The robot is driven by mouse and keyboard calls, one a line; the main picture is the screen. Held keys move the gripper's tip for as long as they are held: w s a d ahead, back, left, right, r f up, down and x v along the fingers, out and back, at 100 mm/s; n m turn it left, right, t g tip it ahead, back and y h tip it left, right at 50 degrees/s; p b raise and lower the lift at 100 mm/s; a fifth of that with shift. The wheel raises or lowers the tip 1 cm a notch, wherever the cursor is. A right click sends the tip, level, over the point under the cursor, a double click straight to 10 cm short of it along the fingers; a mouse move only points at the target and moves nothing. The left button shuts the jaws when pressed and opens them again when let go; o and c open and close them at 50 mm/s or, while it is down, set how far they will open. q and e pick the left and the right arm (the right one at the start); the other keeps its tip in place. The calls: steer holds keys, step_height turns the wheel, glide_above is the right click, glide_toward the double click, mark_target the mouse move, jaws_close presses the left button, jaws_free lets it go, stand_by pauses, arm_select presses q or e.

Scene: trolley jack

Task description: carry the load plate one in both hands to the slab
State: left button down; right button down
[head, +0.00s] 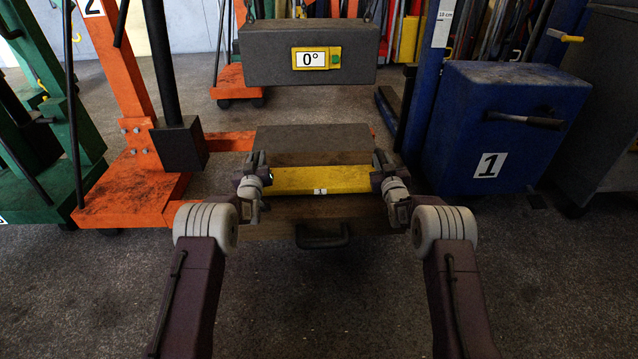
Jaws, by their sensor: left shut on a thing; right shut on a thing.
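The load plate one is a yellow bar (322,178) with a small white "1" label on its near face. It lies level across the middle of the head view, between my two grippers. My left gripper (263,178) is shut on its left end, and my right gripper (378,176) is shut on its right end. The fingertips are small and partly hidden by the wrists. A grey-topped slab (312,137) is just beyond the plate. I cannot tell whether the plate touches anything beneath it.
A brown box (280,230) with a dark handle is below and nearer than the plate. A grey block (270,55) with a "0°" display is above and behind. An orange jack (135,190) stands left, a blue cabinet (530,110) right. The near floor is clear.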

arm_select(q)
steer(key=shift+f, duration=0.1)
arm_select(e)
steer(key=shift+f, duration=0.1)
arm_select(q)
steer(key=c, duration=1.6)
jaws_free()
steer(key=shift+f, duration=0.45)
arm_select(e)
steer(key=c, duration=1.6)
jaws_free()
steer(key=shift+f, duration=0.45)
arm_select(q)
steer(key=o, duration=0.4)
steer(key=shift+r, duration=0.15)
arm_select(e)
steer(key=o, duration=0.4)
steer(key=shift+r, duration=0.15)
arm_select(q)
steer(key=shift+r, duration=0.1)
step_height(320, 180, up, 10)
steer(key=shift+f, duration=0.1)
arm_select(e)
step_height(320, 180, up, 10)
steer(key=shift+r, duration=0.1)
